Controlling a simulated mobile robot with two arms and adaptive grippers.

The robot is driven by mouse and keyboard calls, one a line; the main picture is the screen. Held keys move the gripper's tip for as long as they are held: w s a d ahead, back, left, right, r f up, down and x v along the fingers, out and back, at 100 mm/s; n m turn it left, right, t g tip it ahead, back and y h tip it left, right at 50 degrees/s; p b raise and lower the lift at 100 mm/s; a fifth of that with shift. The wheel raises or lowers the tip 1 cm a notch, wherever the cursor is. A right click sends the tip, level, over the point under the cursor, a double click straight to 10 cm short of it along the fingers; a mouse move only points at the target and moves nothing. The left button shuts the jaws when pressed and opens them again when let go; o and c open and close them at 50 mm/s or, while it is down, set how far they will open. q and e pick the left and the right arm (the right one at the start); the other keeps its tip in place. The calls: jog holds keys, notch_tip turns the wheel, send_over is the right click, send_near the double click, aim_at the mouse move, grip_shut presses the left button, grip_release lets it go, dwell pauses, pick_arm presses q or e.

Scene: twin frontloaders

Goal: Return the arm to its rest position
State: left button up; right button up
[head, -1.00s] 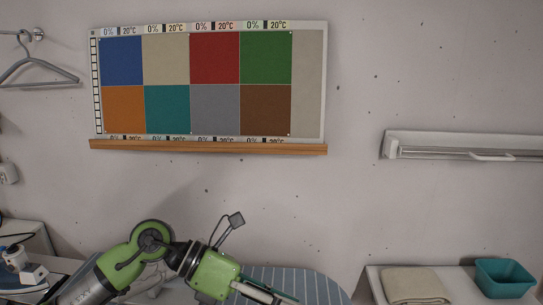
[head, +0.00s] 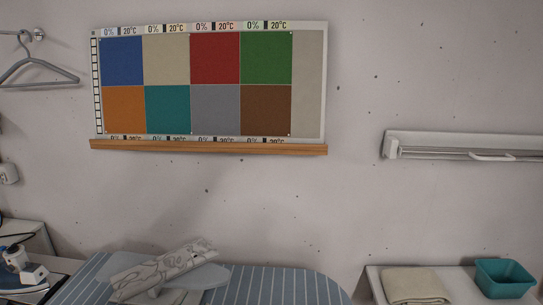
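Neither of my arms and neither gripper shows in the head view now. The place at the bottom where a green and black arm was is clear of it. A striped ironing board (head: 275,285) stands there, with a smaller grey padded board (head: 205,277) above it. A pale, patterned rolled or narrow piece (head: 165,268) lies tilted across the smaller board; I cannot tell exactly what it is.
An iron (head: 20,270) stands at the lower left. A folded beige cloth (head: 415,286) and a teal bin (head: 505,279) sit on a white surface at the lower right. A colour chart (head: 308,85), a hanger (head: 40,72) and a white rack (head: 460,146) are on the wall.

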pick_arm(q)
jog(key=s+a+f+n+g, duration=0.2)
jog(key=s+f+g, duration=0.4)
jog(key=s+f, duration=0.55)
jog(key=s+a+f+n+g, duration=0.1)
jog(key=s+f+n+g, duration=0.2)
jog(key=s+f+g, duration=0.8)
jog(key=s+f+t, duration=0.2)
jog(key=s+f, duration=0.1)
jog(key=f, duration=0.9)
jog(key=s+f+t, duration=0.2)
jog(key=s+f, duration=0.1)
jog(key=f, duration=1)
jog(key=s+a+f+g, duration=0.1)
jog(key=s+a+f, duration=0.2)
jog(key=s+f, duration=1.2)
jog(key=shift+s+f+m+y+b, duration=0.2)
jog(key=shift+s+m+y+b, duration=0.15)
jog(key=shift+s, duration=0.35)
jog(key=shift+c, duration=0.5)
